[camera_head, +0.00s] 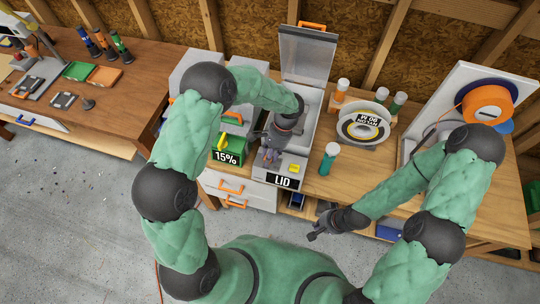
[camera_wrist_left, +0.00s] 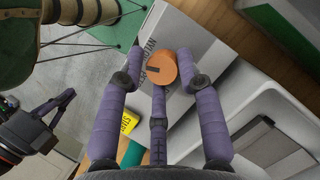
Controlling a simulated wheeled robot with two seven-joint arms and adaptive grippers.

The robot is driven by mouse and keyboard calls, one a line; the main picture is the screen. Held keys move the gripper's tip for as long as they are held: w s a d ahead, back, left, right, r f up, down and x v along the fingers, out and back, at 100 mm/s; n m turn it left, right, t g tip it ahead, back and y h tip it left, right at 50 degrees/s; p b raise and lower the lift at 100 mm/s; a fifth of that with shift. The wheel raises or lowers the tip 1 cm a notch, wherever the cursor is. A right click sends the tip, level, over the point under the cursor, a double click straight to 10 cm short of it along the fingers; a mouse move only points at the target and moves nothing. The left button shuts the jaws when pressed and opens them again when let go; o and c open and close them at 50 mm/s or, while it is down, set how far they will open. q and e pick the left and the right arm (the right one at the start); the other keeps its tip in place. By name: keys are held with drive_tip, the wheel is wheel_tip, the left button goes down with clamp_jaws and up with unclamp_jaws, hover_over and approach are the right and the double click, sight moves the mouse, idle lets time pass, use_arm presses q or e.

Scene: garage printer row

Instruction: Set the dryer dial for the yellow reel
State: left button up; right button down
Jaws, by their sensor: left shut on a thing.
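The dryer (camera_head: 313,121) is a pale grey box with its lid (camera_head: 304,56) standing open. My left gripper (camera_head: 270,150) is over its front panel and hides the dial in the head view. In the left wrist view the orange dial (camera_wrist_left: 162,66) has a dark pointer mark, and my left gripper (camera_wrist_left: 160,80) is closed around it. Panel lettering beside the dial is partly hidden. A white-flanged reel with a yellowish ring (camera_head: 377,132) lies on the bench right of the dryer; its label reads NYLON 80 M. My right gripper (camera_head: 318,226) is empty, fingers apart, in front of the bench.
A yellow START label (camera_wrist_left: 129,122) is on the dryer front, with a LID label (camera_head: 283,182) below. A green box marked 15% (camera_head: 228,150) stands left. A printer with an orange spool (camera_head: 488,104) is further right.

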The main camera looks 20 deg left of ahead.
use_arm(q)
drive_tip(key=m, duration=0.2)
drive_tip(key=m+t+y, duration=0.1)
drive_tip(key=m, duration=0.1)
drive_tip(key=shift+s+a+m, duration=0.2)
drive_tip(key=shift+m, duration=0.1)
drive_tip(key=shift+w+y, duration=0.1)
drive_tip(key=shift+y, duration=0.2)
drive_tip(key=shift+r, duration=0.1)
drive_tip(key=o, duration=0.8)
drive_tip(key=shift+o, duration=1.2)
drive_tip(key=shift+a, duration=0.25)
drive_tip(key=shift+d, duration=0.25)
